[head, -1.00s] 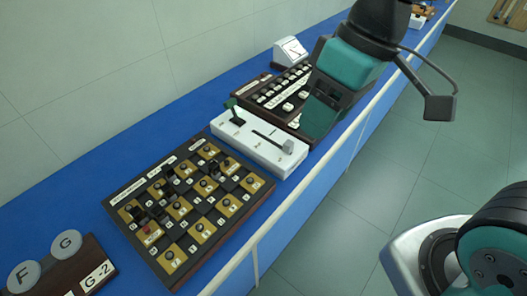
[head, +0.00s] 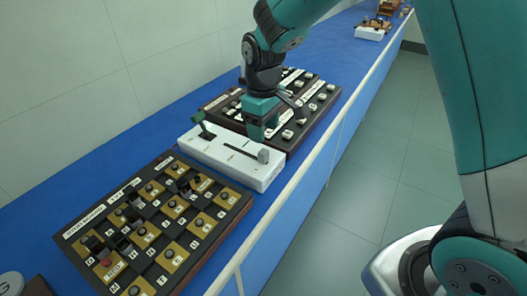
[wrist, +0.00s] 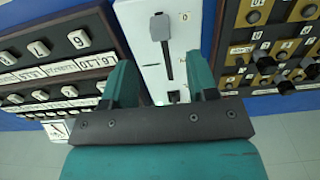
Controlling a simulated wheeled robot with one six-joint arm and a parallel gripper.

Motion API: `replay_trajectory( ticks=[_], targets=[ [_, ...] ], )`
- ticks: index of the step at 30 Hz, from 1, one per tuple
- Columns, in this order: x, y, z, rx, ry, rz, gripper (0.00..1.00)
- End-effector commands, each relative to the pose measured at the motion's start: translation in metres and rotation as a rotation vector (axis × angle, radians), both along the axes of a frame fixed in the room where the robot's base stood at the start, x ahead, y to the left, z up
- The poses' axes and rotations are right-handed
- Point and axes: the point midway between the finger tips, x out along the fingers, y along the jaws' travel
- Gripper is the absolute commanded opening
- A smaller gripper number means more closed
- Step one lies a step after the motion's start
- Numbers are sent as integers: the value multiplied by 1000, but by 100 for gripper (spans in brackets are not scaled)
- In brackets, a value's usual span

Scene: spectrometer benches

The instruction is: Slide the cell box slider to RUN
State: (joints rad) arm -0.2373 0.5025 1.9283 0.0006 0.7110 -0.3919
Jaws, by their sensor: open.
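The white cell box (head: 215,151) stands on the blue bench in the head view. Its grey slider knob (head: 263,156) is at the right, front end of a dark slot. A dark green lever (head: 203,131) stands at the box's other end. The small labels are unreadable. My gripper (head: 258,133) is over the back edge of the box, near the knob. In the wrist view the slider knob (wrist: 160,27) lies beyond my open fingers (wrist: 160,68), with the slot running down between them. Nothing is held.
A dark panel with white keys (head: 306,108) stands just behind the box. A brown and yellow checkered knob panel (head: 160,222) stands in front left. A pale rail (head: 290,190) runs along the bench's front edge. Another white box (head: 369,33) is far back.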

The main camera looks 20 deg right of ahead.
Motion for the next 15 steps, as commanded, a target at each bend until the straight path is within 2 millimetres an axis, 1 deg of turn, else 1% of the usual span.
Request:
replay_trajectory(
  ticks=[1,6,10,15],
  targets=[
    [-1,0,-12,-1,7,0,53],
    [-1,0,-47,-1,4,0,53],
    [-1,0,-66,0,4,0,53],
    [0,0,-79,1,1,0,53]
  ],
)
